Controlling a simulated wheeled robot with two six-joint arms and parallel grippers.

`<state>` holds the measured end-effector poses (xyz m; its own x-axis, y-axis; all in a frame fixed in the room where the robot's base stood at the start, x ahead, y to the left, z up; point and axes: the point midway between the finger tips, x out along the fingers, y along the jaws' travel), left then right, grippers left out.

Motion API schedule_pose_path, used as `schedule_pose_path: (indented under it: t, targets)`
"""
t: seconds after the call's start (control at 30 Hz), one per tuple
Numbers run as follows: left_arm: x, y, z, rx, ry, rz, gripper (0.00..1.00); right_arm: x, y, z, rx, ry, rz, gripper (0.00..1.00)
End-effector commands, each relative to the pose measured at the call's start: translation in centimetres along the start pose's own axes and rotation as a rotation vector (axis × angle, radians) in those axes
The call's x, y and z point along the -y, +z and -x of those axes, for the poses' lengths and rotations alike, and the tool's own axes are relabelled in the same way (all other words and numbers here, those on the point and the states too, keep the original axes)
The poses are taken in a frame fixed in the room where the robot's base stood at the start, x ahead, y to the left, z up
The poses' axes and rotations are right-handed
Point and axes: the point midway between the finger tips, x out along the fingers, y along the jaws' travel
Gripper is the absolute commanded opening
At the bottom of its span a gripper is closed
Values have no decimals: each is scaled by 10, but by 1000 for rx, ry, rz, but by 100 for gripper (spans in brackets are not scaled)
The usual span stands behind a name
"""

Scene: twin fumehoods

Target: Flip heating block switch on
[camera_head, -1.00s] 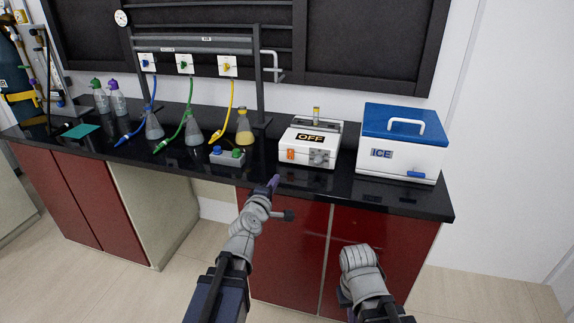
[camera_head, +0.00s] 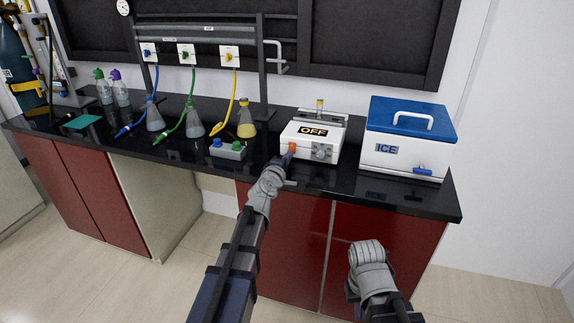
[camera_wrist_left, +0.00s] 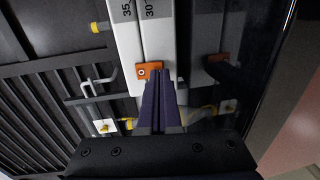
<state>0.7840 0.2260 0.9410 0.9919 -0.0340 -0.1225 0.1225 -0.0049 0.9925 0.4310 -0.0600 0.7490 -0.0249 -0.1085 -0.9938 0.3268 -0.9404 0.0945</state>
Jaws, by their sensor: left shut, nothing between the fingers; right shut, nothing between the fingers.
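The heating block (camera_head: 321,152) is a white box on the black bench, with an "OFF" label on top. Its orange switch (camera_head: 292,147) is at the left of its front face, partly covered by my left gripper. My left gripper (camera_head: 288,156) is shut and empty, its dark purple fingertips right at the switch. In the left wrist view the shut fingers (camera_wrist_left: 161,76) overlap the edge of the orange switch (camera_wrist_left: 149,69) on the white block (camera_wrist_left: 130,35). I cannot tell whether they touch it. My right arm is low in front of the cabinets, its gripper fingers hidden.
A blue-lidded ice box (camera_head: 405,160) stands close right of the block. A grey box with blue and green knobs (camera_head: 228,151) and a flask of yellow liquid (camera_head: 246,125) stand to its left. The bench front edge (camera_head: 390,203) runs below. The floor in front is clear.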

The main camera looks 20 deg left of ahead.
Motion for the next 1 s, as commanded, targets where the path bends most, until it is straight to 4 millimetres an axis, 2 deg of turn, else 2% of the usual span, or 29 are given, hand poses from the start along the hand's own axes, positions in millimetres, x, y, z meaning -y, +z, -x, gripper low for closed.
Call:
schedule_pose_path:
  t: [0.1,0.4,0.5,0.83,1.0]
  targets:
    - [0,-2,-7,-1,0,0,0,0,0,-1,0,0,0,0]
    - [0,-2,-7,0,0,0,0,0,0,-1,0,0,0,0]
    - [3,-2,-14,0,0,0,0,0,0,-5,0,0,0,0]
    - [2,-1,-9,0,0,1,0,0,0,-3,0,0,0,0]
    - [6,2,3,1,0,1,0,0,0,-5,0,0,0,0]
